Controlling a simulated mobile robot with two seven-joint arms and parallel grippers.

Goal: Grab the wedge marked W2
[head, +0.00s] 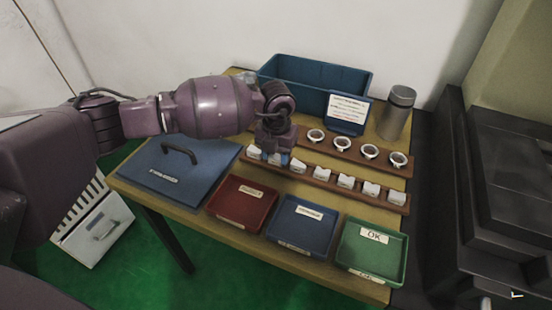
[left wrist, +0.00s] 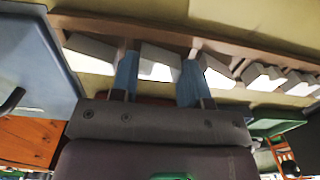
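My left gripper (head: 274,160) points down at the wedge rack, its blue fingertips spread. A white wedge (left wrist: 157,63) shows between the two fingers (left wrist: 158,82) in the left wrist view. It is second from the left in the row, with one finger on each side; I cannot tell whether they touch it. Several more white wedges stand in a row on the brown rack (head: 334,183), including the leftmost wedge (head: 253,151) and the third wedge (head: 298,166). No wedge marking is readable, so I cannot tell which is W2. My right gripper is not in view.
Bearing rings (head: 316,136) sit on a second brown rack behind. A blue bin (head: 290,72), a sign (head: 347,113) and a grey flask (head: 397,112) stand at the back. Red (head: 241,204), blue (head: 300,226) and green (head: 373,250) trays line the front. A blue handled lid (head: 165,190) lies left.

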